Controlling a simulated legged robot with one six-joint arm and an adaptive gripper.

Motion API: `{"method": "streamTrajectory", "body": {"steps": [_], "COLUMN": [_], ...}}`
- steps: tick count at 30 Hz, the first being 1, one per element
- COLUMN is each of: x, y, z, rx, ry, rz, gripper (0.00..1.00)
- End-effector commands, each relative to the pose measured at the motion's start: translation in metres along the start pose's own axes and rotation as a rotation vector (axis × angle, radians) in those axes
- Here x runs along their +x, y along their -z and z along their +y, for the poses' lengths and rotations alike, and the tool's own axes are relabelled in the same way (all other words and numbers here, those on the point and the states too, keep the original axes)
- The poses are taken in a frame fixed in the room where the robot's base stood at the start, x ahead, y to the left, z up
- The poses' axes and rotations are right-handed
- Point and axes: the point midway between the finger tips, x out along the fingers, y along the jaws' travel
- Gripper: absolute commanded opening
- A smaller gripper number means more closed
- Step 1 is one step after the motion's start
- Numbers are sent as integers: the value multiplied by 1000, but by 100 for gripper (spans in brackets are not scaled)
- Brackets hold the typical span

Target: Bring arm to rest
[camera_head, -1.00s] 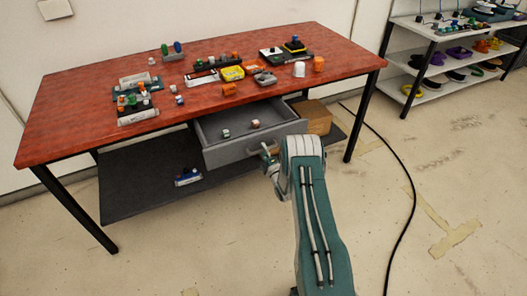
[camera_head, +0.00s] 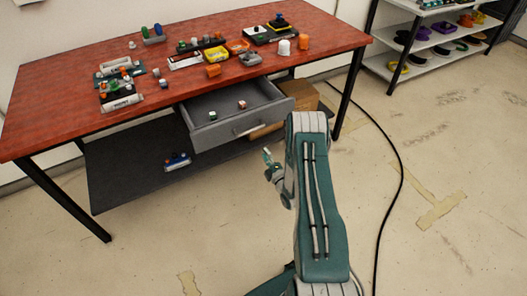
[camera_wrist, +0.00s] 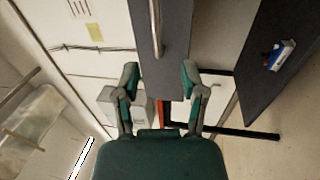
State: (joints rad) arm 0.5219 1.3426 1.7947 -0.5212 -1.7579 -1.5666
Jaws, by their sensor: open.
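My gripper (camera_wrist: 161,88) is open and empty in the wrist view, its two fingers apart with nothing between them. It also shows small in the head view (camera_head: 270,165), partly hidden by my arm, below and in front of the open drawer. The grey drawer (camera_head: 245,125) is pulled out under the red table, with two small items inside. Its bar handle (camera_head: 252,126) is clear of my gripper. The drawer front (camera_wrist: 177,60) and handle (camera_wrist: 155,25) also show in the wrist view, ahead of the fingertips.
The red table (camera_head: 60,90) carries several small parts and trays. A dark lower shelf (camera_head: 115,180) holds a blue-and-white item (camera_head: 177,161). A cardboard box (camera_head: 302,95) sits behind the drawer. A black cable (camera_head: 398,165) crosses the floor at right. The front floor is open.

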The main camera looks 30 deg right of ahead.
Motion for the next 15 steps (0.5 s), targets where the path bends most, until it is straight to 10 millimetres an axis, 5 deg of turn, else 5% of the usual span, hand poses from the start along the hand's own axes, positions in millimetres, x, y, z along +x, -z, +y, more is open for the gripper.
{"method": "streamTrajectory", "body": {"steps": [11, 15], "x": [1, 17], "y": [0, 0], "z": [0, 15], "rx": [0, 18], "ry": [1, 30], "rz": [0, 4], "gripper": [54, 54]}}
